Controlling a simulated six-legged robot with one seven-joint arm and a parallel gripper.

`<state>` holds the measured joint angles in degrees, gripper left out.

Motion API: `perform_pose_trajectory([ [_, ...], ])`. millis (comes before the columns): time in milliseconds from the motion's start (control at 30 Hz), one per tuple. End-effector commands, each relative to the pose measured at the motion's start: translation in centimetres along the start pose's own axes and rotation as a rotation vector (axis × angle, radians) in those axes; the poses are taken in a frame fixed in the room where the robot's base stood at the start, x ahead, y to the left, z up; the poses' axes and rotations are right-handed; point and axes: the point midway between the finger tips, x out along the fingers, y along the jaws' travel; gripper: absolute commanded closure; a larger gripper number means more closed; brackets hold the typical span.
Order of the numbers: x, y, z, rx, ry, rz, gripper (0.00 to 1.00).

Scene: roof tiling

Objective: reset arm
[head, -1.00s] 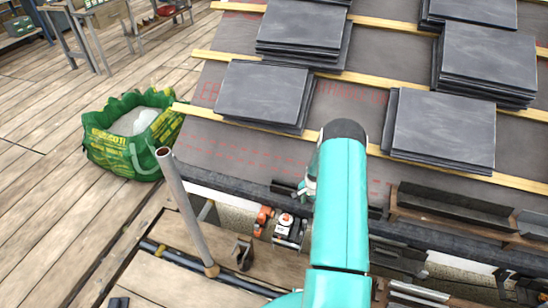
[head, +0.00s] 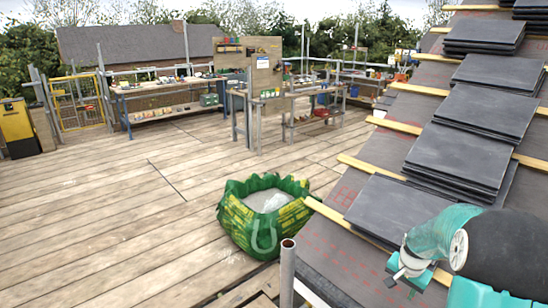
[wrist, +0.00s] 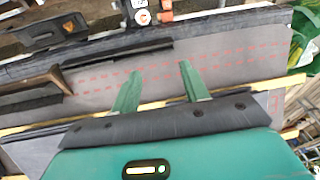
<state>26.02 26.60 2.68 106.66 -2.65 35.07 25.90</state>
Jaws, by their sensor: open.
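My gripper (wrist: 160,70) shows in the wrist view with two green fingers apart and nothing between them. Its fingers point over the grey roof underlay (wrist: 225,50) with red printed lines; I cannot tell how far above it they are. In the head view my teal and black arm (head: 490,250) fills the lower right corner, in front of the roof slope. The gripper's fingers cannot be made out clearly there.
Stacks of dark slates (head: 485,112) lie on wooden battens (head: 420,89) up the roof at right. A green bag (head: 240,225) stands on the plank deck (head: 110,215), beside an upright metal pole (head: 288,270). Workbenches (head: 170,95) stand farther back; the deck at left is clear.

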Motion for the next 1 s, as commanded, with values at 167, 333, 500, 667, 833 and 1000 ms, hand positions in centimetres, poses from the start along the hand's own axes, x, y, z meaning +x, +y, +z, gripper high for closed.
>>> perform_pose_trajectory([
  [167,-7.6,-2.4,3.5,-0.135,0.047,-0.028,0.55],
  [333,-13.7,-3.5,7.7,-0.260,0.085,-0.054,0.55],
  [500,-18.7,-3.8,12.4,-0.383,0.123,-0.084,0.55],
  [667,-22.5,-3.2,17.0,-0.497,0.159,-0.114,0.55],
  [833,-25.5,-1.9,22.0,-0.618,0.196,-0.149,0.55],
  [1000,-27.2,-0.2,26.4,-0.729,0.233,-0.185,0.55],
])
